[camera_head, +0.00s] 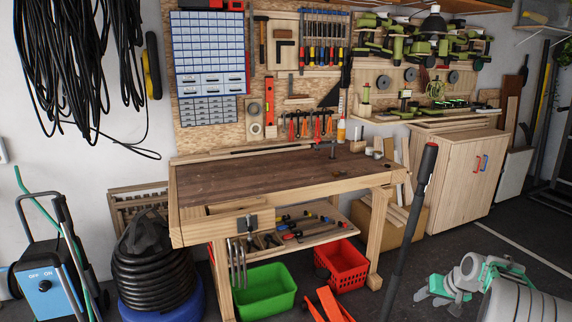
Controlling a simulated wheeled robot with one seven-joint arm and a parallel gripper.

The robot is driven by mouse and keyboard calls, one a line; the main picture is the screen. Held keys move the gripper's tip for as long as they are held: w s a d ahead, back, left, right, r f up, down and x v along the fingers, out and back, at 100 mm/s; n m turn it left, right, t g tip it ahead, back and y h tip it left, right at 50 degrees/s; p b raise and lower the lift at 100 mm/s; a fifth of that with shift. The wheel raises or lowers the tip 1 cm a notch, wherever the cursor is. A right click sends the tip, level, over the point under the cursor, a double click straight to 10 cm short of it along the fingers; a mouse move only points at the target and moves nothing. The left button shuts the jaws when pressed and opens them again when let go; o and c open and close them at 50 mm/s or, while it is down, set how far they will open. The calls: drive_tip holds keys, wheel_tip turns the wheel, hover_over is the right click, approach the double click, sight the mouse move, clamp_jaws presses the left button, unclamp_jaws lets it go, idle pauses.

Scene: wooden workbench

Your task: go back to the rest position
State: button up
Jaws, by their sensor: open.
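My gripper (434,296) shows at the lower right of the head view, at the end of my white and teal arm. It is open, and I see nothing between its fingers. It is over the dark floor, to the right of the wooden workbench (270,184) and apart from it. My arm is folded low in the right corner, and part of it is cut off by the picture's edge.
A dark pole with a red tip (424,168) stands left of my gripper. A red crate (343,268) and a green bin (264,290) are by the bench. A wooden cabinet (455,180) stands behind my gripper. The floor between is clear.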

drive_tip(key=s+a+f+m+g, duration=0.1)
drive_tip(key=s+a+f+g, duration=0.15)
drive_tip(key=s, duration=0.45)
drive_tip(key=s+a+r+g+p, duration=0.1)
drive_tip(key=s+a+r+g, duration=0.1)
drive_tip(key=s+a, duration=0.75)
drive_tip(key=s+a+r+g+p, duration=0.1)
drive_tip(key=s+a+r+g, duration=0.15)
drive_tip(key=s+a, duration=0.65)
drive_tip(key=s+a+r+n+t+h+p, duration=0.1)
drive_tip(key=a+r+n+t, duration=0.3)
drive_tip(key=a+r, duration=0.6)
wheel_tip(320, 180, up, 3)
drive_tip(key=shift+s+r+t+p, duration=0.2)
drive_tip(key=shift+s+t+p, duration=0.15)
drive_tip(key=shift+s, duration=0.45)
